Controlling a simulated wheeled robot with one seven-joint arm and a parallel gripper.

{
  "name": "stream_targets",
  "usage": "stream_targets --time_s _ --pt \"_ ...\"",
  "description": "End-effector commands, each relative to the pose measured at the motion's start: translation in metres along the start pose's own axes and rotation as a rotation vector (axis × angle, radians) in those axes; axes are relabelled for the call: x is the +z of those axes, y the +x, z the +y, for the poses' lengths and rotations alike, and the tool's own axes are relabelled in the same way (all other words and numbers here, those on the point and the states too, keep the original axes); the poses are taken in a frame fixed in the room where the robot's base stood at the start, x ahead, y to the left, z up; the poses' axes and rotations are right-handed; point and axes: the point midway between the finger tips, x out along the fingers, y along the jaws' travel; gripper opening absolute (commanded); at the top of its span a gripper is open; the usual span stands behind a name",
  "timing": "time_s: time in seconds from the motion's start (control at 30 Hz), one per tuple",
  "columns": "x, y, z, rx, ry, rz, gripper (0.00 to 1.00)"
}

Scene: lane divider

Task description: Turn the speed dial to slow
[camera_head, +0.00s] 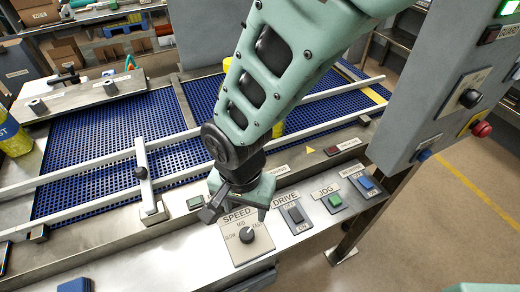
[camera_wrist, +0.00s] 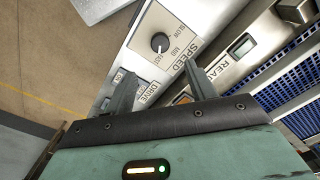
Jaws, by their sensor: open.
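The speed dial (camera_head: 247,235) is a small dark round knob on a pale plate marked SPEED, with SLOW, MID and FAST around it. It also shows in the wrist view (camera_wrist: 160,42), where its white mark appears to point toward FAST. My gripper (camera_head: 237,208) is open and empty, just behind the dial in the head view. In the wrist view my gripper's fingers (camera_wrist: 159,68) are spread apart, with the dial beyond the tips and between their lines. Nothing touches the dial.
The DRIVE switch (camera_head: 295,214), green JOG button (camera_head: 335,200) and blue button (camera_head: 366,183) sit right of the dial. A blue conveyor (camera_head: 100,145) with pale rails lies behind. A grey control box (camera_head: 440,75) with a red button (camera_head: 482,129) stands at right.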

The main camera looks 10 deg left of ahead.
Motion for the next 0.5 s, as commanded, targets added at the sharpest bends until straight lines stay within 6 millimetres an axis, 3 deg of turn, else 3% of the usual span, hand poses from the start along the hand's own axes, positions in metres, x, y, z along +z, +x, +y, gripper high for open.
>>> stream_targets --time_s 0.5 --pt "0.000 0.093 0.001 0.003 0.000 -0.002 0.56"
